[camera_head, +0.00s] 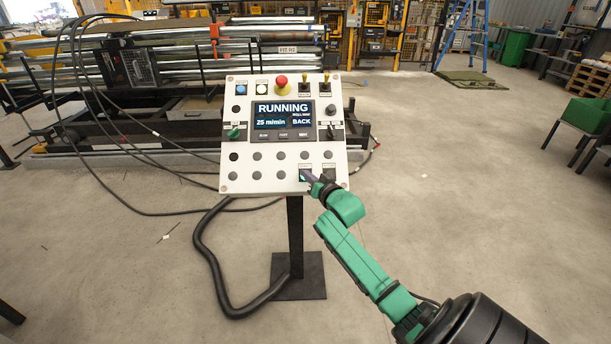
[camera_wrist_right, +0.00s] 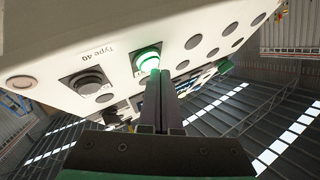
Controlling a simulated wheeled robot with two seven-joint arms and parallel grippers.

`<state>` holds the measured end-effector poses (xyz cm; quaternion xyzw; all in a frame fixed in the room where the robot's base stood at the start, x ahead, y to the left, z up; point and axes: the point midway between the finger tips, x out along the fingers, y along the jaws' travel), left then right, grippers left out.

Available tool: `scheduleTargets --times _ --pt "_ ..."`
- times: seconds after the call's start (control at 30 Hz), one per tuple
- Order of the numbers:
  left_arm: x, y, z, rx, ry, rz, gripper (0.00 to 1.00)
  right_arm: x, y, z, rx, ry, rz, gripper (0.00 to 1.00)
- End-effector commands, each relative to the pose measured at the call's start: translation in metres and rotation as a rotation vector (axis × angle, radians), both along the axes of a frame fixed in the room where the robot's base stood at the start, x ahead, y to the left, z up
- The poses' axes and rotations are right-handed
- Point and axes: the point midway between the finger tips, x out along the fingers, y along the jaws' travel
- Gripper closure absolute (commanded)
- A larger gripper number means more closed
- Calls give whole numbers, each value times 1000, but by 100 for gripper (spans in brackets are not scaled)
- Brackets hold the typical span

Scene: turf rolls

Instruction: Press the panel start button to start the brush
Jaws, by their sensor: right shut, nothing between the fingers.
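The white control panel (camera_head: 240,165) stands tilted on a black post. Its screen (camera_head: 283,115) reads "RUNNING", "25 m/min" and "BACK". A green-lit button (camera_head: 303,177) is at the panel's lower right, partly covered by my right gripper (camera_head: 310,178). In the right wrist view the same button (camera_wrist_right: 147,59) glows green. The shut, empty fingers of my right gripper (camera_wrist_right: 160,76) are right at its edge; I cannot tell whether they touch it. The brush cannot be made out. My left gripper is not in view.
A dark unlit button (camera_wrist_right: 87,82) is beside the lit one. A red mushroom button (camera_head: 281,81), a green knob (camera_head: 234,132) and toggle switches (camera_head: 305,80) are higher on the panel. The roller machine (camera_head: 180,60) is behind. A black hose (camera_head: 215,270) lies by the post base (camera_head: 300,280).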

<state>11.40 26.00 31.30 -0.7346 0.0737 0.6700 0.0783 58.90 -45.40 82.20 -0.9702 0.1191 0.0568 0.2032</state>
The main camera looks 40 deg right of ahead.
Motion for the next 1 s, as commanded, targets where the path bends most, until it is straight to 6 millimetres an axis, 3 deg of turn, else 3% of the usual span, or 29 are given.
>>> scheduleTargets --times 1.0 --pt "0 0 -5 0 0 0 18 5 -4 -8 0 2 0 100"
